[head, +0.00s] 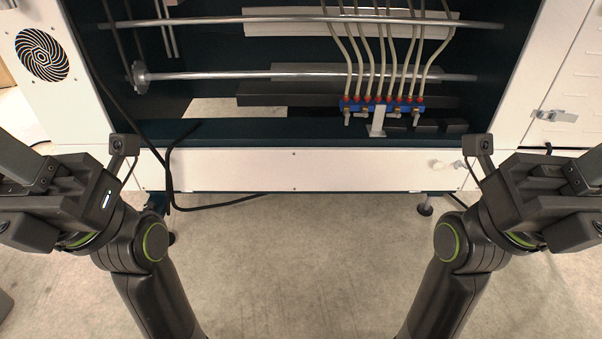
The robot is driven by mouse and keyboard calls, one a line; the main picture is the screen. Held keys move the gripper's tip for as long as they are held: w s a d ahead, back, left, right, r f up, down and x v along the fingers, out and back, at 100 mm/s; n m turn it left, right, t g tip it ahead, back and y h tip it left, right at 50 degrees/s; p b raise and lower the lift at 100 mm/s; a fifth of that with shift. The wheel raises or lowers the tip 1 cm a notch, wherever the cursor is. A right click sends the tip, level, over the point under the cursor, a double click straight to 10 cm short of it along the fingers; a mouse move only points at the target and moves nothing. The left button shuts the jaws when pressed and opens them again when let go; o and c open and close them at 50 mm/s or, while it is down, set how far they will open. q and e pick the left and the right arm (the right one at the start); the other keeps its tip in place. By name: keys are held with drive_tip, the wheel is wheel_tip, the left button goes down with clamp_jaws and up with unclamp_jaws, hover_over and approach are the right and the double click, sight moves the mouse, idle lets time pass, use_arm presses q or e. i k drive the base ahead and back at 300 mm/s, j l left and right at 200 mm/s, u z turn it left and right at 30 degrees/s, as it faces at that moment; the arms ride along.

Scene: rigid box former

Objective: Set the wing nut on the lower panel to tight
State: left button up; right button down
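The lower panel (300,172) is a long white strip along the bottom of the machine. A small pale knob-like part, which looks like the wing nut (438,165), sits near the panel's right end. A small metal piece shows just right of it; the nut's exact angle is too small to tell. My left gripper (50,205) is at the left edge, far from the nut. My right gripper (552,205) is at the right edge, to the right of and apart from the nut. The fingers of both cannot be made out, and no held thing shows.
Above the panel, a blue manifold (382,105) with red fittings and several hoses stands in the open bay. Metal rods (300,76) cross it. A black cable (168,170) hangs over the panel's left part. A latch (555,116) is on the right door. The floor in front is clear.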

sight(458, 163)
drive_tip(key=z, duration=1.05)
